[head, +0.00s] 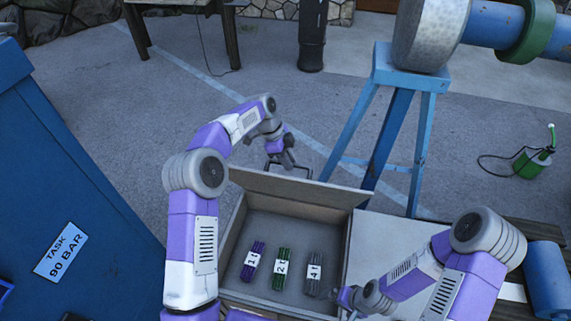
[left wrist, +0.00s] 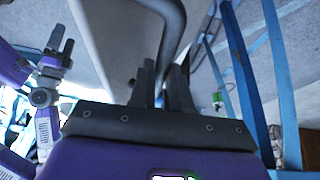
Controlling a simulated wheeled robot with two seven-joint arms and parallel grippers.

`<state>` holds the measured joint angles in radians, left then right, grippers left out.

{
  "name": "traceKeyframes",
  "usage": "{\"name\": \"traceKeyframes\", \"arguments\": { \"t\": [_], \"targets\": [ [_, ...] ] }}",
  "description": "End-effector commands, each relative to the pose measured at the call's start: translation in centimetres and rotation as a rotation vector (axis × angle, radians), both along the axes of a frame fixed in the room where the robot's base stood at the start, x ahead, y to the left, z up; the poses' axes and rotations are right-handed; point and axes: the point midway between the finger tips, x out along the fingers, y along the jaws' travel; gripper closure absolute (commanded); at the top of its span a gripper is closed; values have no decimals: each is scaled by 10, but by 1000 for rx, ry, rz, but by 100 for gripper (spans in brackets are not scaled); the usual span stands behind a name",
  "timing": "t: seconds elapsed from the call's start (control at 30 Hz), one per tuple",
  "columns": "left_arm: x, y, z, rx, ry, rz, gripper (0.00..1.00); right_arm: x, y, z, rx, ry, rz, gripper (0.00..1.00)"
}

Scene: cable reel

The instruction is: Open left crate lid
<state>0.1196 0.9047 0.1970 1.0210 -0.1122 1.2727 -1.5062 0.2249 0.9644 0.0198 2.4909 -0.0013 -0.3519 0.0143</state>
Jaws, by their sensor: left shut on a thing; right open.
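The left crate (head: 235,228) stands open, and its lid (head: 300,187) is tilted up along the far edge. My left gripper (head: 283,160) is shut on the dark lid handle (head: 272,170) beyond the raised lid. The left wrist view shows the fingers (left wrist: 163,88) at the handle tube (left wrist: 178,20) beside the pale lid (left wrist: 125,40). Inside the crate lie a purple bundle marked 1 (head: 249,272), a green bundle marked 2 (head: 280,280) and a grey bundle marked 4 (head: 315,284). My right gripper (head: 348,300) is open near the crate's right front corner.
A closed pale crate top (head: 385,245) lies right of the open crate. A blue trestle (head: 400,110) carrying a large reel (head: 425,35) stands behind. A blue panel labelled TASK 90 BAR (head: 60,250) is at left, and a blue cylinder (head: 545,280) at right.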

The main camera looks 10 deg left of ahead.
Motion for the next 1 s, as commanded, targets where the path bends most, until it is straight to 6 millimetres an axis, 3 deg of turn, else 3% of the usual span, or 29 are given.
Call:
{"name": "traceKeyframes", "arguments": {
  "t": [0.03,0.3,0.93,0.97,1.0],
  "targets": [
    [4,4,-6,12,10,8,100,0,0,7,0,0,0,0],
    [20,5,-3,13,12,9,100,0,0,21,0,0,0,0],
    [25,5,-4,13,17,8,100,0,0,25,0,0,0,0],
    [25,5,-4,13,16,8,80,0,0,25,0,0,0,0],
    [25,4,-4,12,15,7,74,0,0,25,0,0,0,0]
  ]
}}
